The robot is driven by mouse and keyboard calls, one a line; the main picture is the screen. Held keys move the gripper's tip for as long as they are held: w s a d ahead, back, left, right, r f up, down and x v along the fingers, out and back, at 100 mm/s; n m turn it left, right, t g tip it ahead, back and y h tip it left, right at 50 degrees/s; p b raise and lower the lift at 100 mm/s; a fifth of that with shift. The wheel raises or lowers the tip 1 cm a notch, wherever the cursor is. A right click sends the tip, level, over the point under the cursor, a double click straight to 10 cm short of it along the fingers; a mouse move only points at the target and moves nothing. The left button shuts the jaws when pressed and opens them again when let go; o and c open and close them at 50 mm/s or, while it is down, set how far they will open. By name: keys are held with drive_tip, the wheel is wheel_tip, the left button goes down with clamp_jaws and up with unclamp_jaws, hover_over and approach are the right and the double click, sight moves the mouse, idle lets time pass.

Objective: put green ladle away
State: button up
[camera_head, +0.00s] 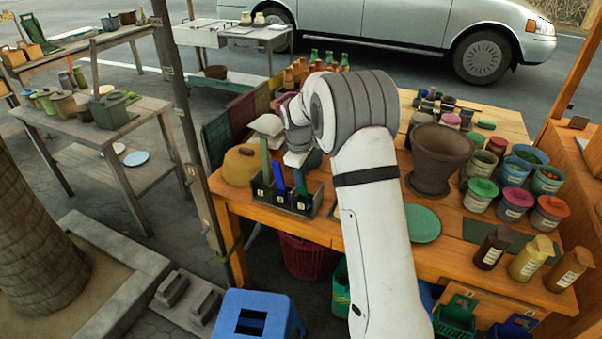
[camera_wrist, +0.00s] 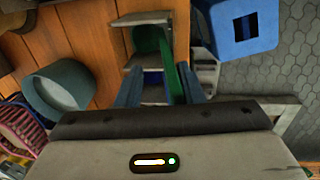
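A green ladle (camera_head: 265,158) stands upright at the left compartment of a dark rack (camera_head: 311,207) on the table's left front corner. A bright blue handle (camera_head: 278,176) stands in the middle, with a darker blue one (camera_head: 301,183) to its right. In the wrist view, the green ladle (camera_wrist: 178,80) runs as a strip between the fingers of my gripper (camera_wrist: 160,90), nearer the right finger. The fingers look apart, on either side of the grey rack (camera_wrist: 146,18); I see no clear grip. In the head view my arm hides most of the gripper.
A large dark mortar (camera_head: 437,160) stands right of my arm, with several lidded jars beyond it. A yellow-brown rounded thing (camera_head: 242,164) sits left behind the rack. A blue stool (camera_head: 257,312) is on the ground in front; it also shows in the wrist view (camera_wrist: 239,25).

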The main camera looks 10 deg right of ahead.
drive_tip(key=r, duration=0.5)
drive_tip(key=s+r, duration=0.1)
drive_tip(key=r, duration=0.2)
drive_tip(key=shift+a+b, duration=0.3)
drive_tip(key=shift+b, duration=0.1)
drive_tip(key=s+d+r+m, duration=0.1)
drive_tip(key=s+r+m, duration=0.15)
drive_tip(key=s, duration=0.65)
drive_tip(key=s+d+r+m+t, duration=0.1)
drive_tip(key=s+r+m, duration=0.15)
drive_tip(key=s, duration=0.65)
drive_tip(key=s+d+r+m, duration=0.1)
drive_tip(key=s+r+m, duration=0.15)
drive_tip(key=s, duration=0.65)
drive_tip(key=s+f+m+y, duration=0.1)
drive_tip(key=s+f+m, duration=0.2)
drive_tip(key=s, duration=0.6)
drive_tip(key=shift+s+f+m, duration=0.25)
drive_tip(key=shift+f+m, duration=0.05)
drive_tip(key=shift+m, duration=0.05)
